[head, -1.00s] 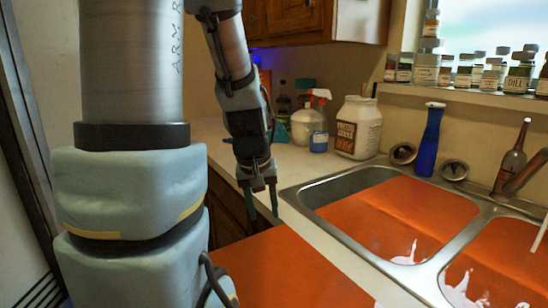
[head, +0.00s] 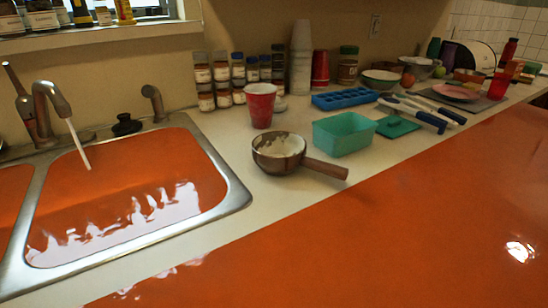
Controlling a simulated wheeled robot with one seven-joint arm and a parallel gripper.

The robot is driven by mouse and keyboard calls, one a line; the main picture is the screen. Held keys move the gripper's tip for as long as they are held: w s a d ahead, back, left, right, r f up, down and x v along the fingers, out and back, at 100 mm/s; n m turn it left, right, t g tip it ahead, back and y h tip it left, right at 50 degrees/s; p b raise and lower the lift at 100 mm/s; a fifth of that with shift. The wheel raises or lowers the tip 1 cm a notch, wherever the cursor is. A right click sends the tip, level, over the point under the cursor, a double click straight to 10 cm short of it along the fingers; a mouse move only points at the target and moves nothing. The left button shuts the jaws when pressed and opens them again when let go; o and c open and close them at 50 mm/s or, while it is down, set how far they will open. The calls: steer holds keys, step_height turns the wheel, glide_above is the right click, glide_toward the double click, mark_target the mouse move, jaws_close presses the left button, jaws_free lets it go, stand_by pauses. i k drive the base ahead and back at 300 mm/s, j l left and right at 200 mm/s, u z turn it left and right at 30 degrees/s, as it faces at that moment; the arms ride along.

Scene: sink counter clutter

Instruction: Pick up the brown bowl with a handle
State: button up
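The brown bowl with a handle (head: 268,163) stands upright on the white counter, just right of the sink. Its inside is pale, and its brown handle (head: 326,169) points right, toward the counter's front edge. My gripper and arm are not in the current head view, so I cannot see where the gripper is relative to the bowl.
A red cup (head: 260,104) stands close behind the bowl, and a teal container (head: 344,134) stands close to its right. The metal sink rim (head: 236,196) is to the left. Spice jars (head: 222,82) and a blue ice tray (head: 345,99) are farther back.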

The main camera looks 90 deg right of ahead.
mark_target(276, 153)
steer(key=k+l+u, duration=0.35)
steer(key=k, duration=0.4)
steer(key=k+l+u, duration=0.35)
steer(key=k, duration=0.5)
steer(key=k+u, duration=0.4)
steer(key=k, duration=0.4)
